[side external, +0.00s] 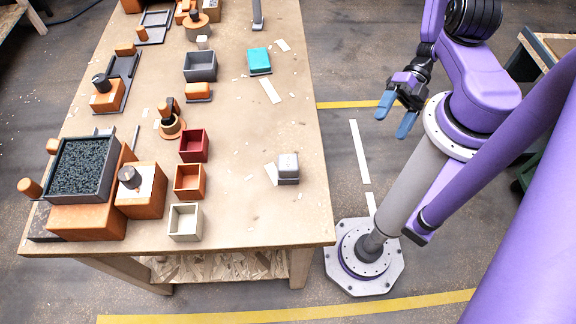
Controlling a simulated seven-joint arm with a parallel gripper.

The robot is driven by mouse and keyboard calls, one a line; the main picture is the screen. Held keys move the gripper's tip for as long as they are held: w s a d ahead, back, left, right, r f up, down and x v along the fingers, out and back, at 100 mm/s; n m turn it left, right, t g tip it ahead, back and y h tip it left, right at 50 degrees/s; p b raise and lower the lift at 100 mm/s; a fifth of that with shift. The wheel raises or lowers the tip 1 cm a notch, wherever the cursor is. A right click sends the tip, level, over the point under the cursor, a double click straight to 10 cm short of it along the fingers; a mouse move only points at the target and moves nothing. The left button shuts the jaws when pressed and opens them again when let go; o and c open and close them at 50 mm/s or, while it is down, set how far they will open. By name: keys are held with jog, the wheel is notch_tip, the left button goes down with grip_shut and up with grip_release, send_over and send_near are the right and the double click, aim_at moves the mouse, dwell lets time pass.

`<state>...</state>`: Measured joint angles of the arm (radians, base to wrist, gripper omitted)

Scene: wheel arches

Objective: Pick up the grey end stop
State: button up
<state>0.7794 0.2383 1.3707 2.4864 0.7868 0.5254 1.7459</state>
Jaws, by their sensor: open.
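A small light grey block (288,164) with a darker lower part stands near the right edge of the table. It looks like the grey end stop, but it is too small to be sure. My gripper (396,115) has blue fingertips set apart with nothing between them. It is held beyond the table's right edge, to the right of and farther back than the grey block, and touches nothing.
On the wooden table (250,215), red (194,145), orange (188,181) and cream (185,222) open boxes stand left of the block. A dark grey box (200,66) and teal block (259,61) stand farther back. The left side is crowded; space around the block is mostly clear.

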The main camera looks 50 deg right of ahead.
jog(key=a+m+t+y, duration=0.2)
jog(key=a+m+t, duration=0.25)
jog(key=m, duration=0.45)
jog(key=m+t, duration=0.4)
jog(key=m, duration=0.3)
send_near(297, 165)
jog(key=shift+g, duration=0.25)
jog(key=shift+w+a+f, duration=0.7)
jog(key=shift+w+f, duration=0.05)
jog(key=shift+f, duration=0.1)
jog(key=shift+w+a+f, duration=0.65)
jog(key=shift+w+f, duration=0.1)
jog(key=shift+f, duration=0.15)
jog(key=shift+a, duration=0.1)
jog(key=shift+f+x, duration=0.25)
jog(key=shift+x, duration=2.25)
jog(key=shift+w, duration=0.15)
jog(key=c, duration=1.3)
